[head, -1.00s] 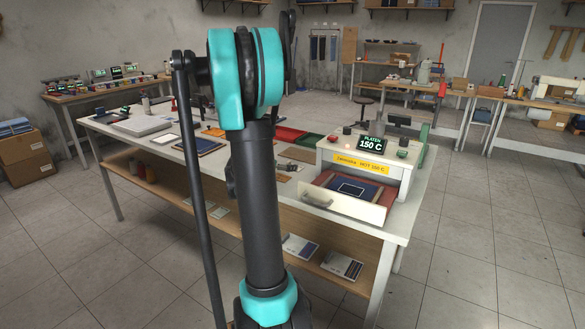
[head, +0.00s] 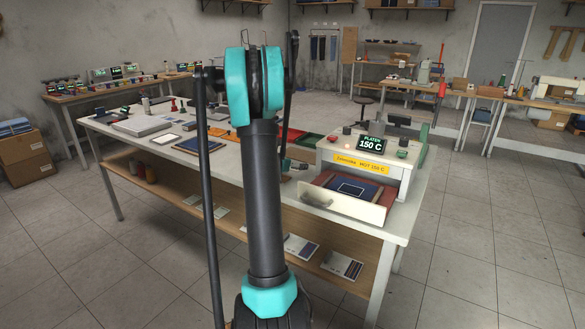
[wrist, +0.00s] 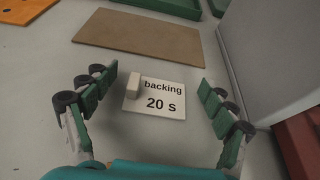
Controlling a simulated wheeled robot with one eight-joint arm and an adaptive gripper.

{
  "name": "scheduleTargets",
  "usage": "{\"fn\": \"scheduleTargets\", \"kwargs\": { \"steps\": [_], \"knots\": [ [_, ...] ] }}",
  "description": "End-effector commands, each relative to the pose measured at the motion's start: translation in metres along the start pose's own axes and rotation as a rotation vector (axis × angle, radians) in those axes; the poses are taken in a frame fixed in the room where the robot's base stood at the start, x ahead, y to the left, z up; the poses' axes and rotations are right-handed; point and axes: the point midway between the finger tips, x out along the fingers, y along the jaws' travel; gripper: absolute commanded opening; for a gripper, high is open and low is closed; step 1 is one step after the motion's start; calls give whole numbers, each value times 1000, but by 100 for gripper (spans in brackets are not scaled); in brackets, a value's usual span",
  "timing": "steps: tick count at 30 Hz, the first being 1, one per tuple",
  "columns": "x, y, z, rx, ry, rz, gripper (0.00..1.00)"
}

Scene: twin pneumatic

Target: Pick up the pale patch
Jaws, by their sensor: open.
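In the wrist view my gripper (wrist: 160,100) is open, its green fingers spread on either side of a white card (wrist: 168,104) reading "backing 20 s". A small pale block (wrist: 132,84) sits at the card's left edge, between the fingers and not touching them. I cannot tell for sure whether this block is the pale patch. Nothing is held between the fingers. In the head view my arm hides most of this part of the bench, and the gripper cannot be made out clearly.
A flat tan board (wrist: 140,38) lies beyond the card. A pale machine wall (wrist: 265,60) rises close on the right. In the head view the press (head: 365,150) reads 150 C with a hot label; its open drawer (head: 345,207) holds a dark blue piece on red.

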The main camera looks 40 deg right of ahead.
Motion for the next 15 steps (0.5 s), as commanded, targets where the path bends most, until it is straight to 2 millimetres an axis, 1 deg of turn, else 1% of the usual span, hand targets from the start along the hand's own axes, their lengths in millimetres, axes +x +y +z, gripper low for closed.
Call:
{"fn": "scheduleTargets", "kwargs": {
  "steps": [2, 3, 12, 15],
  "knots": [
    [0, 0, 0, 0, 0, 0, 84],
    [0, 0, 0, 0, 0, 0, 82],
    [-1, 0, 0, 0, 0, 0, 45],
    [-1, 0, 0, 0, 0, 0, 44]
  ]
}}
